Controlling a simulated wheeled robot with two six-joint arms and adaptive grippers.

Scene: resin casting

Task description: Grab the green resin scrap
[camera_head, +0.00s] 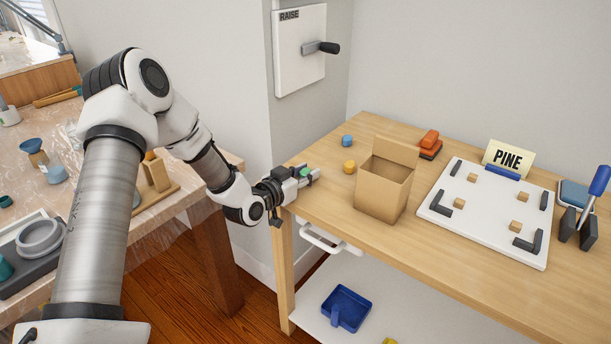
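The green resin scrap (304,172) is a small green piece at the left end of the wooden bench, mostly hidden by my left gripper. My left gripper (307,177) is low at the bench's left edge, with its fingertips at the green scrap. The fingers lie close about the scrap, but I cannot tell whether they press on it. My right gripper is out of view.
A white board (485,212) with blocks and a PINE sign (508,158) are farther right.

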